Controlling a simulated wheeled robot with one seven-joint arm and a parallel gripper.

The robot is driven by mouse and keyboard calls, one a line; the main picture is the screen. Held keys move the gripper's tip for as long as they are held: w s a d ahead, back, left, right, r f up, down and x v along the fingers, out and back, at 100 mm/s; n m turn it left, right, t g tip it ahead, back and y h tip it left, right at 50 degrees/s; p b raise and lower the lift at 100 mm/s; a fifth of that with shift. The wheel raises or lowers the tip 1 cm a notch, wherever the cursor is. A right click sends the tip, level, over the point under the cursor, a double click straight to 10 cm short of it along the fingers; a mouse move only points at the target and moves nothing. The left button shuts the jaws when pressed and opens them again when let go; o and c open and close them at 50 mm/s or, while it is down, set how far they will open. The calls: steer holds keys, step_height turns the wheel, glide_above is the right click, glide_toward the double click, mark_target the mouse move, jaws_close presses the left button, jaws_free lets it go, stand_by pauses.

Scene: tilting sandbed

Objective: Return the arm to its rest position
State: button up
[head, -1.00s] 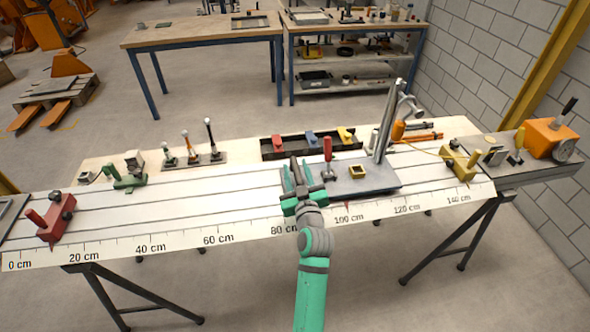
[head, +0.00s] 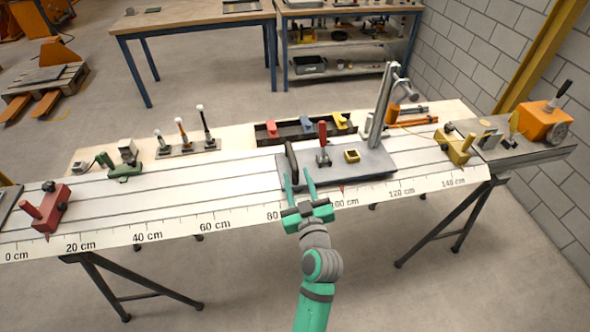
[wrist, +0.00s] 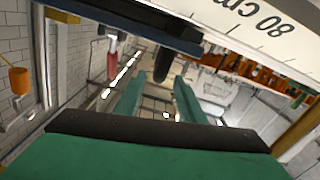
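My gripper (head: 301,186) is green with a grey wrist. In the head view it is in front of the bench's near edge, by the 80 to 100 cm marks, its fingers apart with nothing between them. In the wrist view the two fingers (wrist: 162,100) also stand apart and empty. A grey plate carriage (head: 365,170) sits on the rails just beyond the fingertips. It carries a dark upright lever (head: 291,160), a red-handled clamp (head: 323,145), a small yellow block (head: 352,156) and a tall grey post (head: 378,108). The dark lever stands close behind the fingertips; contact cannot be told.
The long rail bench has a scale strip (head: 190,229) along its front edge. A red stop (head: 50,210) is at left, a yellow stop (head: 456,147) at right, and an orange device (head: 541,122) at the far right end. Floor in front of the bench is open.

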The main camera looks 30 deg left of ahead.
steer(key=shift+s+d, duration=0.25)
steer(key=shift+s, duration=0.05)
stand_by(0.4)
steer(key=shift+s+d+f, duration=0.1)
steer(key=shift+d+f, duration=0.15)
steer(key=shift+f, duration=0.05)
steer(key=s+d+f+m+t+h, duration=0.2)
steer(key=s+d+f+m+h, duration=0.6)
steer(key=s+d+f, duration=0.7)
steer(key=s+d+r+h, duration=0.1)
steer(key=s+d, duration=0.2)
steer(key=s, duration=0.4)
steer(key=s+d+r+m+h, duration=0.1)
steer(key=s+d+r, duration=0.1)
steer(key=s+d, duration=0.2)
steer(key=s+d+r+m+h, duration=0.1)
steer(key=s+d+r, duration=0.1)
steer(key=s, duration=0.8)
steer(key=shift+d+r+h, duration=0.2)
steer(key=shift+d+h, duration=0.2)
steer(key=shift+d, duration=0.3)
steer(key=shift+s, duration=0.1)
steer(key=shift+c, duration=0.6)
